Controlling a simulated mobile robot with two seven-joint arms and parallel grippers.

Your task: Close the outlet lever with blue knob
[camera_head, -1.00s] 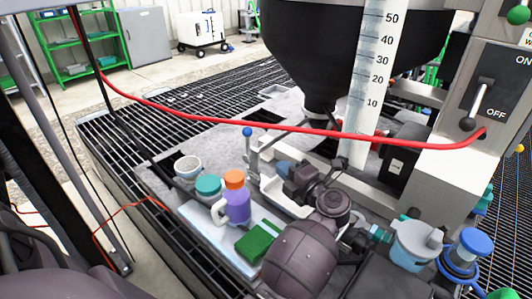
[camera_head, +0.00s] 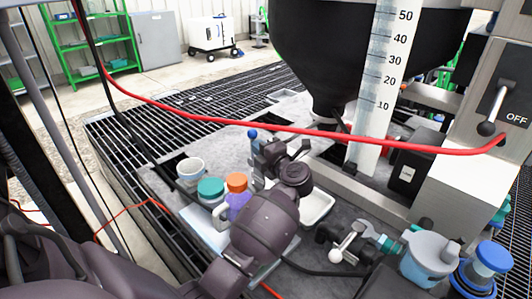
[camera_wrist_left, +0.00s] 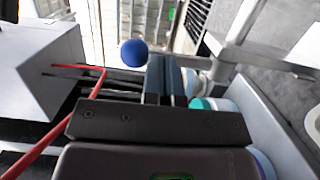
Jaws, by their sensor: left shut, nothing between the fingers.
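The outlet lever's blue knob (camera_head: 252,133) stands up below the hopper; its stem is mostly hidden by my gripper. My left gripper (camera_head: 266,156) is shut and empty, just right of and below the knob in the head view. In the left wrist view the blue knob (camera_wrist_left: 133,53) shows just left of the shut fingers (camera_wrist_left: 165,78), with a small gap in the picture. I cannot tell whether the fingers touch the stem. The black hopper (camera_head: 350,60) is above and behind. My right gripper is not in view.
A white cup (camera_head: 191,170), a teal-lidded jar (camera_head: 211,190) and an orange-capped purple bottle (camera_head: 238,188) stand left of my forearm. A white tray (camera_head: 318,207) lies to its right. A red hose (camera_head: 330,134) crosses over the work area. A switch lever (camera_head: 492,112) is at right.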

